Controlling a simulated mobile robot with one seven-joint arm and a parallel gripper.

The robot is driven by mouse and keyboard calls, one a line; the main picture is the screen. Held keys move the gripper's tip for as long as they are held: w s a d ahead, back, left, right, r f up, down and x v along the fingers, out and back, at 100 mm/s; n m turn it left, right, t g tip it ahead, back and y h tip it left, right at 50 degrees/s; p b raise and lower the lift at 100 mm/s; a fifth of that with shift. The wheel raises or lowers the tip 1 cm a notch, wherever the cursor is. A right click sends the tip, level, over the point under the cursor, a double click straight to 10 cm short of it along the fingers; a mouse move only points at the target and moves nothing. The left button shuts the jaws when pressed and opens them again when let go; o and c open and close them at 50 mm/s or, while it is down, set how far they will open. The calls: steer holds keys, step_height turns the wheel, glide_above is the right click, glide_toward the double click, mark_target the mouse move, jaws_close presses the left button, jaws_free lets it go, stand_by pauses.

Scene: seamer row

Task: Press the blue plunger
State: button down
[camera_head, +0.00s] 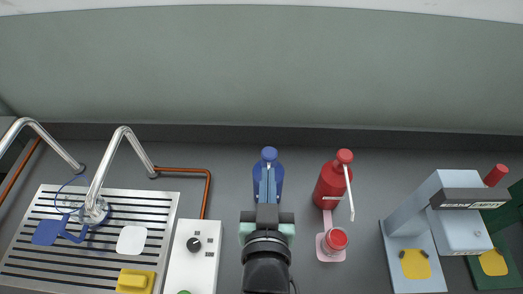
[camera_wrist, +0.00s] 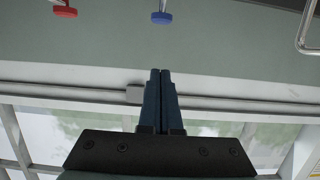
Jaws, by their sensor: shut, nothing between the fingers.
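The blue plunger (camera_head: 269,154) tops a blue bottle (camera_head: 277,185) that stands near the back of the counter. My gripper (camera_head: 267,172) is in front of the bottle in the head view, its fingers overlapping the bottle and hiding part of it. In the wrist view the shut fingers of my gripper (camera_wrist: 160,72) meet with nothing between them. The blue plunger shows in the wrist view (camera_wrist: 162,17), beyond the fingertips, with a visible gap to them.
A red pump bottle (camera_head: 330,185) with a pale spout stands to the right, with a red-topped jar (camera_head: 336,239) before it. A grey machine (camera_head: 411,215) stands farther right. A white control box (camera_head: 192,255) and slotted drainer (camera_head: 35,223) lie left.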

steer(key=p, duration=0.2)
glide_above(268, 165)
step_height(268, 165, down, 2)
step_height(268, 165, down, 3)
steer(key=shift+r+p, duration=0.1)
steer(key=shift+p, duration=0.3)
steer(key=shift+f, duration=0.75)
